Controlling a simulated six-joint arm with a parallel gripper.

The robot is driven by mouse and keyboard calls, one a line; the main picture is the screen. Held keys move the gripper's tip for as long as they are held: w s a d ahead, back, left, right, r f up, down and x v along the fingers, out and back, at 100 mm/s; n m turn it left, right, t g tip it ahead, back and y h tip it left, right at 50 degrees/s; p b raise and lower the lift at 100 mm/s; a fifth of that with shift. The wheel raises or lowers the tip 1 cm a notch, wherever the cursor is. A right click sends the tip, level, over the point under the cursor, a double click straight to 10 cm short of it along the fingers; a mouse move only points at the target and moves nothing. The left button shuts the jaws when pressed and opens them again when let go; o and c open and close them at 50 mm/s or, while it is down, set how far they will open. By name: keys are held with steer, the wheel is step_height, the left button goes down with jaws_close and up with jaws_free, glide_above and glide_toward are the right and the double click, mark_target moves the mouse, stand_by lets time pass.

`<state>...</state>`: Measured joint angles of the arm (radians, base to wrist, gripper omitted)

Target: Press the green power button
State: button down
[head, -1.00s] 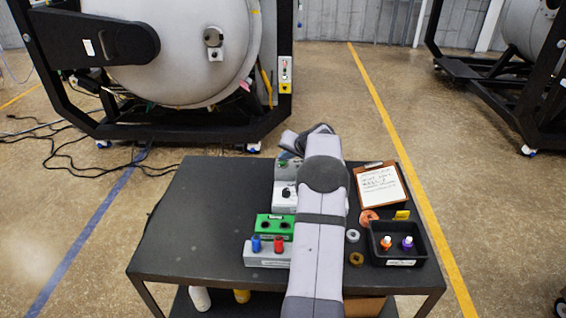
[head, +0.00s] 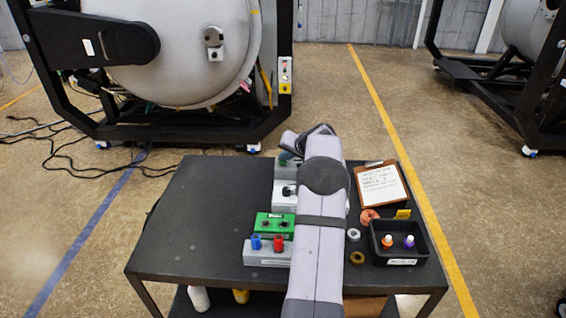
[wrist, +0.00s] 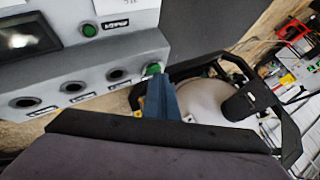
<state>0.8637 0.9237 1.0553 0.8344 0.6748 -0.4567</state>
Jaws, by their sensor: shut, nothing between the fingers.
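In the wrist view a grey control box (wrist: 100,72) fills the upper left. It has a green button (wrist: 153,69) at the right end of its sloped face and another green button (wrist: 88,30) on its upper face. Their labels are too small to read. My gripper (wrist: 158,80) is shut and empty, its blue-grey fingertips at the right-end green button, overlapping its lower edge in the picture. I cannot tell whether they touch it. In the head view my arm hides much of the box row, and the fingertips are by the far grey box (head: 285,170).
On the dark cart (head: 205,205) are a green box (head: 274,234) and a grey box with blue and red knobs (head: 262,257). At right are a clipboard (head: 380,184) and a black tray (head: 415,255) with small bottles. The cart's left side is clear.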

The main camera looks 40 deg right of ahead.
steer(key=shift+r, duration=0.4)
stand_by(0.5)
step_height(320, 180, up, 6)
steer(key=p, duration=0.3)
steer(key=shift+f, duration=0.1)
stand_by(0.6)
steer(key=s+a+f+n+g+y, duration=0.1)
steer(key=s+a+f+n+g, duration=0.2)
steer(key=a, duration=1.3)
steer(key=s+a+n+g+y, duration=0.2)
steer(key=s+a, duration=0.2)
steer(key=a, duration=1.1)
steer(key=s+a+f+n+g, duration=0.1)
steer(key=s+a, duration=0.3)
steer(key=s, duration=0.4)
steer(key=s+a+f+n+g+h, duration=0.1)
steer(key=s+a+f+n, duration=0.2)
steer(key=s+a, duration=0.2)
steer(key=s+a+f+n+g, duration=0.1)
steer(key=s+a, duration=0.3)
steer(key=s, duration=0.7)
steer(key=shift+s+a+f+n+g+h+b, duration=0.3)
steer(key=shift+a+f+n+g+b, duration=0.1)
steer(key=shift+f+g, duration=0.1)
